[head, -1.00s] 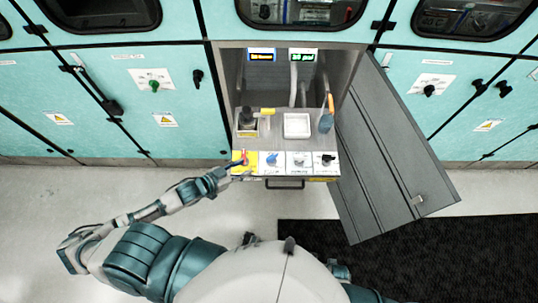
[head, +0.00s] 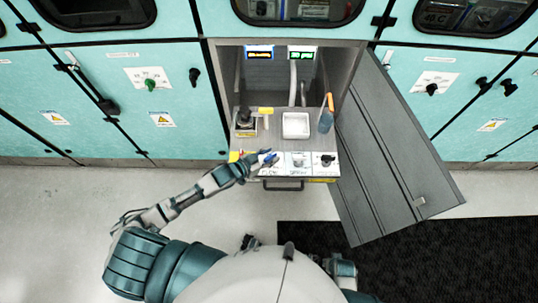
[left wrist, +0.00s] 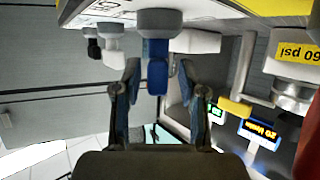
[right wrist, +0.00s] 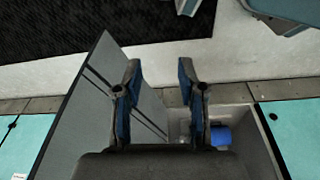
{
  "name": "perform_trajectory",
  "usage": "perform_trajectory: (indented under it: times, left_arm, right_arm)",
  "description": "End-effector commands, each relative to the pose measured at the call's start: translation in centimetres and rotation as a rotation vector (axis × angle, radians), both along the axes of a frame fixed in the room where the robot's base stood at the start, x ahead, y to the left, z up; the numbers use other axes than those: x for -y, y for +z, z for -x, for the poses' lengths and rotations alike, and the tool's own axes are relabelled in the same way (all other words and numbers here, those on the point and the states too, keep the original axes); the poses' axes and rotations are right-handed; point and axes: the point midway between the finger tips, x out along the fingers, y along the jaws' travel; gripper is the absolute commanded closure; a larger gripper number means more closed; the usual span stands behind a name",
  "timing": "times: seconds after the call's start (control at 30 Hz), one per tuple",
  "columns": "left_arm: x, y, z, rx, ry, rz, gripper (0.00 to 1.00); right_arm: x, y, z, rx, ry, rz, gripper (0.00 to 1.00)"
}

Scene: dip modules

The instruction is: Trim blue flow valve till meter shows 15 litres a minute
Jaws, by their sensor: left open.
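The blue valve handle (left wrist: 157,70) stands between the two fingers of my left gripper (left wrist: 158,76) in the left wrist view. The gripper is open, and I cannot tell whether a finger touches the handle. In the head view my left gripper (head: 266,159) is over the control panel (head: 299,163) and hides most of the blue valve. A blue-framed meter with amber text (head: 260,52) is at the back of the bay; it also shows upside down in the left wrist view (left wrist: 262,134), too blurred to read surely. My right gripper (right wrist: 159,75) is open and empty.
A green-lit meter (head: 301,53) is beside the amber one. Grey and black knobs (head: 326,160) sit right of my left gripper. A white tray (head: 296,125) and an orange-topped bottle (head: 327,113) stand behind the panel. The open grey door (head: 395,150) bounds the right side.

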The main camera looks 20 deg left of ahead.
Motion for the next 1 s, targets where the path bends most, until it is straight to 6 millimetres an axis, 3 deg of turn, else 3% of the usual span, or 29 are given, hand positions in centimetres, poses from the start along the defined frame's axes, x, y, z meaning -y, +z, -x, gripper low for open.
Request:
perform_trajectory:
  times: [0.03, 0.2, 0.5, 0.8, 1.0]
  left_arm:
    - [0.0, 0.0, 0.0, 0.000, 0.000, 0.000, 0.58]
    - [-0.2, 0.0, 0.0, 0.001, 0.000, 0.004, 1.00]
    - [-0.2, -0.1, 0.0, 0.002, -0.035, 0.002, 1.00]
    - [-0.3, -0.3, 0.1, 0.001, -0.160, 0.001, 1.00]
    - [-0.4, -0.2, 0.2, -0.003, -0.175, 0.003, 1.00]
  right_arm:
    - [0.0, 0.0, 0.0, 0.000, 0.000, 0.000, 0.60]
    - [-0.1, 0.0, -0.1, 0.001, 0.000, 0.000, 0.60]
    - [-0.1, -0.2, 0.0, -0.004, 0.000, 0.000, 0.60]
    - [-0.2, 4.4, -1.2, 0.017, -0.006, -0.003, 0.60]
    - [-0.2, 5.5, -1.3, 0.018, -0.007, -0.003, 0.60]
